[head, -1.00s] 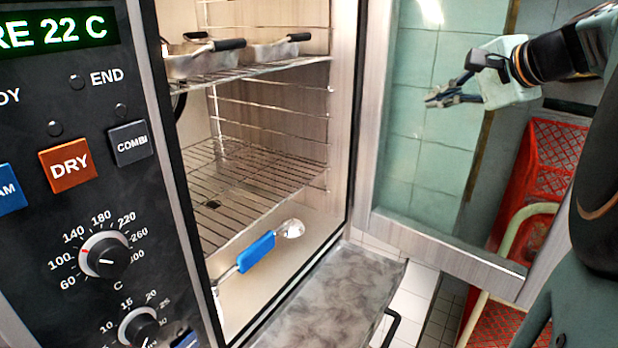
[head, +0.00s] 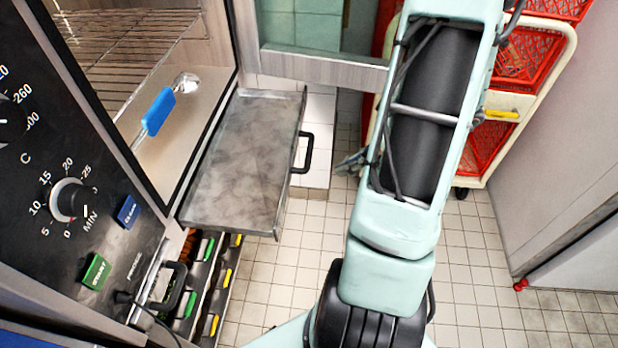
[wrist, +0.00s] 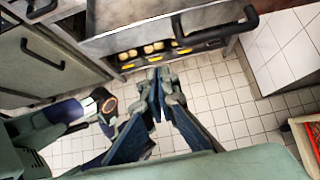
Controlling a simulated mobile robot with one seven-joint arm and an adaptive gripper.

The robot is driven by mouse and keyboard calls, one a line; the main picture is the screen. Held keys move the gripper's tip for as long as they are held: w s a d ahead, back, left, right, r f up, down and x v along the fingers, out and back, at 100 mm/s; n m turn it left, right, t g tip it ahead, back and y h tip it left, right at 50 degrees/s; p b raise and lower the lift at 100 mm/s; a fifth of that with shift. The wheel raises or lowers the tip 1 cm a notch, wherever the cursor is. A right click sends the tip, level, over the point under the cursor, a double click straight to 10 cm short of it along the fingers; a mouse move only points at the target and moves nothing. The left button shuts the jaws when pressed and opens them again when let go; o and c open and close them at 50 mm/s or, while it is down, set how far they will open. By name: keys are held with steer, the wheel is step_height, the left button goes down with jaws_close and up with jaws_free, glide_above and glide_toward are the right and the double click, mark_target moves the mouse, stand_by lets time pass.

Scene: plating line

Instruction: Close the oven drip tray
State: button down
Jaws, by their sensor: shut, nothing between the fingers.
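The drip tray (head: 245,150) is a shallow, mottled grey metal tray under the oven chamber in the head view, pulled out to the right. Its black bar handle (head: 304,153) is on its outer edge. My gripper (head: 350,163) is to the right of the handle and apart from it, partly hidden behind my arm. In the wrist view the tray (wrist: 140,38) crosses the top with its handle (wrist: 222,30). There my gripper (wrist: 160,82) is shut and empty, its fingertips below the handle in the picture.
The open oven door (head: 320,68) stands beyond the tray. A blue-handled spoon (head: 158,110) lies in the oven. A trolley with red crates (head: 487,150) is at the upper right. Tiled floor (head: 290,290) is clear between the oven and my arm.

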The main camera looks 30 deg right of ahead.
mark_target(288, 186)
steer(key=w+a+r+x, duration=0.1)
steer(key=r+x, duration=0.1)
steer(key=x, duration=1)
steer(key=shift+w+a+f, duration=0.15)
steer(key=shift+w+a, duration=0.2)
steer(key=shift+a, duration=0.2)
steer(key=w+a+b, duration=0.1)
steer(key=w+a, duration=0.2)
steer(key=a, duration=0.1)
steer(key=w+a+b, duration=0.1)
steer(key=w+a, duration=0.2)
steer(key=a, duration=0.2)
steer(key=w+a+b, duration=0.1)
steer(key=w+a, duration=0.2)
steer(key=a, duration=0.1)
steer(key=shift+w+a+b, duration=0.15)
steer(key=shift+w+b, duration=0.15)
steer(key=shift+b, duration=0.05)
steer(key=shift+w+a, duration=0.3)
steer(key=shift+a, duration=0.15)
